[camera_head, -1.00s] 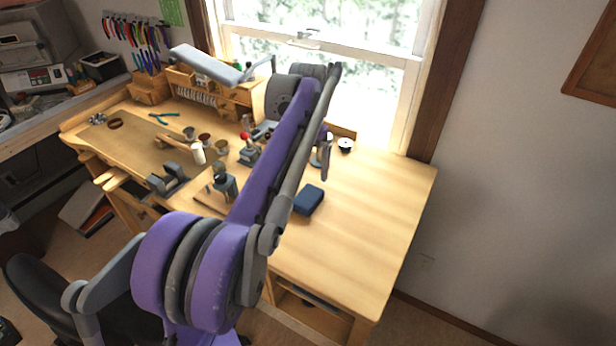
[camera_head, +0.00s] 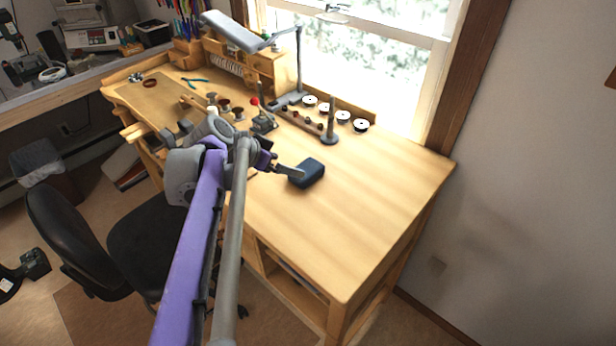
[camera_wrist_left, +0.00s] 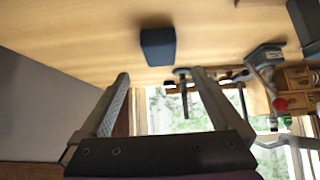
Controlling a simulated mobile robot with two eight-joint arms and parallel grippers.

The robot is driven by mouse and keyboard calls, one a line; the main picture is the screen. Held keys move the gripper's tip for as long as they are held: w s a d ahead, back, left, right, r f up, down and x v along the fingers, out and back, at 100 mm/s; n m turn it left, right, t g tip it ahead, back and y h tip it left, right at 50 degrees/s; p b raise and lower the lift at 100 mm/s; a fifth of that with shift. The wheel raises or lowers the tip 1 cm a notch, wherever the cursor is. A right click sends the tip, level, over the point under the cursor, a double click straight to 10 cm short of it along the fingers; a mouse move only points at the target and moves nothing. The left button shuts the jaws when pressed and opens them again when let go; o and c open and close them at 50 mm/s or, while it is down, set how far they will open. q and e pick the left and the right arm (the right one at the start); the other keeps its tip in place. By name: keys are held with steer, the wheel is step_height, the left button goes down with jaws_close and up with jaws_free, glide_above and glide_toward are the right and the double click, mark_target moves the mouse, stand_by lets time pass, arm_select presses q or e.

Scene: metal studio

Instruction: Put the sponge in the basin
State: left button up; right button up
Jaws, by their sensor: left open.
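A dark blue block (camera_head: 310,172), which looks like the sponge, lies on the wooden workbench. It also shows in the left wrist view (camera_wrist_left: 158,46), just beyond and between the fingertips. My left gripper (camera_head: 291,172) is at the left side of the block in the head view. Its two fingers are spread and empty in the left wrist view (camera_wrist_left: 160,76). I cannot tell whether a finger touches the block. I see no basin in either view. My right gripper is not in view.
The workbench top (camera_head: 370,195) is clear to the right of the block. A stand (camera_head: 330,128) and several spools stand along the back by the window. A black chair (camera_head: 140,235) is in front.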

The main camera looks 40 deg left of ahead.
mark_target(304, 170)
arm_select(q)
steer(key=x, duration=0.4)
steer(key=shift+a+f, duration=0.15)
steer(key=shift+a, duration=0.05)
steer(key=shift+d+b+x, duration=0.2)
steer(key=shift+b+x, duration=0.2)
steer(key=shift+x, duration=2.8)
steer(key=shift+s, duration=0.1)
steer(key=shift+c, duration=0.2)
steer(key=c, duration=1.4)
steer(key=shift+o, duration=0.2)
step_height(304, 170, up, 10)
steer(key=shift+f+p, duration=0.1)
steer(key=shift+p, duration=0.45)
